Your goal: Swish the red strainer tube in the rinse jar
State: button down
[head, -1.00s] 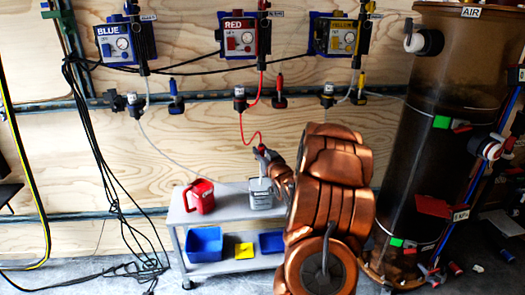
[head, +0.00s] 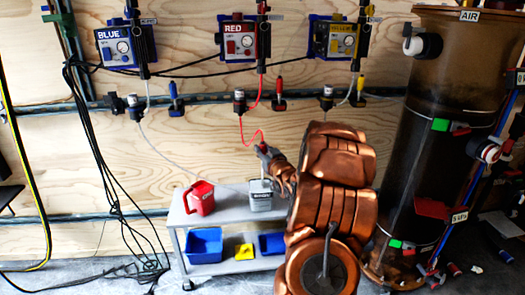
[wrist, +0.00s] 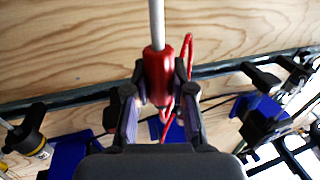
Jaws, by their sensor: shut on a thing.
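My gripper (head: 264,150) is shut on the red strainer tube. In the wrist view its two fingers (wrist: 159,95) grip the red body (wrist: 158,72) from both sides, and a pale grey rod runs up from it out of the frame. A thin red hose (head: 247,132) joins it in the head view. The grey rinse jar (head: 261,201) stands on the right part of the cart top, below my gripper. The thin tube comes down at the jar's mouth; its lower end is hidden, and I cannot tell how deep it sits.
A red jug (head: 201,198) stands left of the jar on the grey cart (head: 230,207). Blue bins (head: 205,240) and a yellow item (head: 244,251) sit on its lower shelf. Control boxes (head: 241,43) hang on the plywood wall. A tall brown tank (head: 430,150) stands at right.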

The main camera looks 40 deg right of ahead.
jog(key=shift+s+d+r+p, duration=0.1)
jog(key=shift+d+r+p, duration=0.1)
jog(key=shift+p, duration=0.1)
jog(key=shift+w+a+f+b, duration=0.15)
jog(key=shift+a+f+b, duration=0.15)
jog(key=shift+f, duration=0.3)
jog(key=shift+w+a+f+b, duration=0.15)
jog(key=shift+f+b, duration=0.15)
jog(key=shift+f, duration=0.25)
dwell(0.4)
